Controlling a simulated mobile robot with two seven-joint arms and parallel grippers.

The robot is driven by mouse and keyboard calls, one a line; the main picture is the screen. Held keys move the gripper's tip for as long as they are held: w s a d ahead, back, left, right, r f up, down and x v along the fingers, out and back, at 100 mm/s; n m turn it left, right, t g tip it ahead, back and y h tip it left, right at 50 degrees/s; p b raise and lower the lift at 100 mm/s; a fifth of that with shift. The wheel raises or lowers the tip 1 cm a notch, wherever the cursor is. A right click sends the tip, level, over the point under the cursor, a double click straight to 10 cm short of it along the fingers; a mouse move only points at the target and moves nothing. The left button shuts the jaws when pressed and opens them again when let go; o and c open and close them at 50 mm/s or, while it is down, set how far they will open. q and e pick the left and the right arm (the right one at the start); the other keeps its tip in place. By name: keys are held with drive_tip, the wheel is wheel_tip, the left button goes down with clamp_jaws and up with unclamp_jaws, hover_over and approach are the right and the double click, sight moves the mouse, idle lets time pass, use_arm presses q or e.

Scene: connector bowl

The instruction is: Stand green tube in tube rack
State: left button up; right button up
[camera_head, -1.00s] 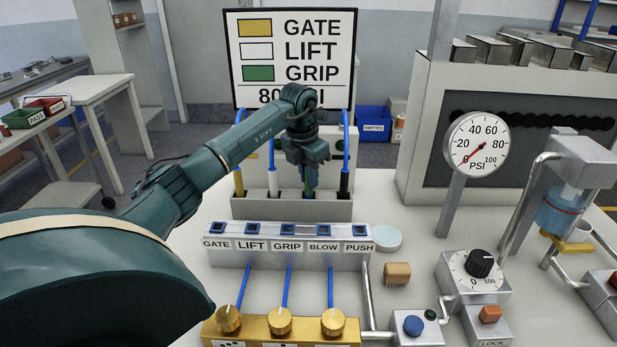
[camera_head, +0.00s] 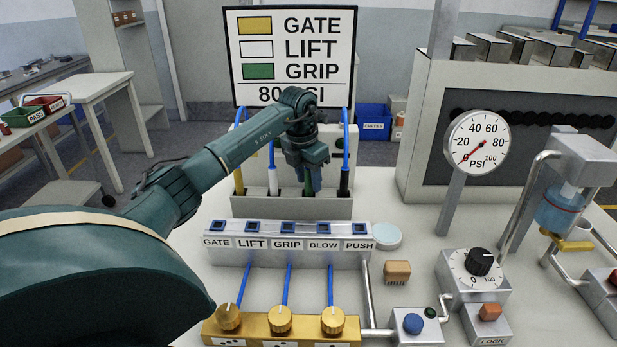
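The tube rack (camera_head: 270,208) is a grey slotted box behind the labelled button block. The green tube (camera_head: 308,191) shows only as a small green piece at the rack's third slot, below my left gripper; the rest is hidden. My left gripper (camera_head: 314,182) points down just above the rack, at the green tube's position. Its fingertips are dark and small, so I cannot tell whether they hold the tube. My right gripper is not in view.
A yellow tube (camera_head: 239,181), a white tube (camera_head: 272,181) and a black tube (camera_head: 344,182) stand in the rack beside the gripper. The button block (camera_head: 290,259) is in front. A pressure gauge (camera_head: 477,142) stands to the right. A sign (camera_head: 291,58) rises behind.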

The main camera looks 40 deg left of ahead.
use_arm(q)
wheel_tip(320, 180, up, 12)
drive_tip(key=s, duration=0.1)
drive_tip(key=shift+s+b, duration=0.35)
idle(0.4)
